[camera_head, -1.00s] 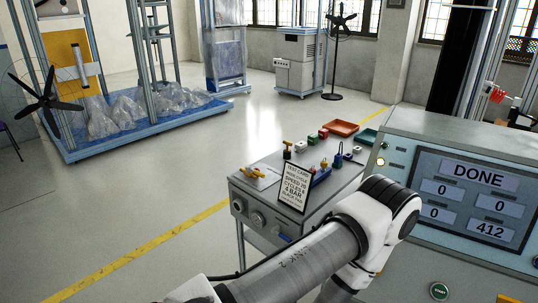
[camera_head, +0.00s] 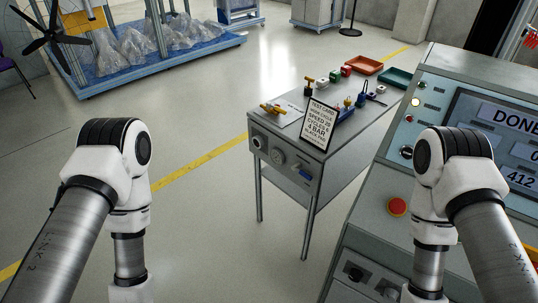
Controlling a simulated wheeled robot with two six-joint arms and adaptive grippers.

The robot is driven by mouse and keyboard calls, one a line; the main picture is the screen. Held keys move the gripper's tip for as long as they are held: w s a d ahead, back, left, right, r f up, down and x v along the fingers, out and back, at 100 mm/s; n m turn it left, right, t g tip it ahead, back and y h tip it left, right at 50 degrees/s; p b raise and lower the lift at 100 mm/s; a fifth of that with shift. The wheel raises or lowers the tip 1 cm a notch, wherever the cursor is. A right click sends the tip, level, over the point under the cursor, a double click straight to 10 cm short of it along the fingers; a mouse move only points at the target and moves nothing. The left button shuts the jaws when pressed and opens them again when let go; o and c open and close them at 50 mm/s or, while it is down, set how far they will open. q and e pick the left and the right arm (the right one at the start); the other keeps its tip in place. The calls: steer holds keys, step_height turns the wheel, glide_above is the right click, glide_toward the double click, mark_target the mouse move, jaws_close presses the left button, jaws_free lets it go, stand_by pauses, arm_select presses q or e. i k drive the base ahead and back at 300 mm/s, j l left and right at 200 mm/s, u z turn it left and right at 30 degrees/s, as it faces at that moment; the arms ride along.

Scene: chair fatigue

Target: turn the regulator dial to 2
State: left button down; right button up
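A grey metal cart (camera_head: 338,143) stands in the middle of the camera_head view. Its front panel carries a round dark knob (camera_head: 257,142), a round gauge-like dial (camera_head: 278,157) and a small blue part (camera_head: 305,174). I cannot tell which round part is the regulator dial, and its markings are too small to read. A test card (camera_head: 319,124) leans on the cart top; one line reads 4 BAR. My two arms show at left and right, but both grippers are below the picture.
A console (camera_head: 387,178) stands right of the cart, with a red button (camera_head: 397,207) and a screen (camera_head: 497,132) reading DONE. Red (camera_head: 364,65) and green (camera_head: 396,77) trays lie on the cart's far end. Floor left of the cart is clear.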

mark_target(258, 142)
steer(key=i+j+z, duration=0.15)
steer(key=j+z, duration=0.15)
steer(key=i+j+z, duration=0.15)
steer(key=j+z, duration=0.2)
steer(key=i+j+z, duration=0.1)
steer(key=j+z, duration=0.55)
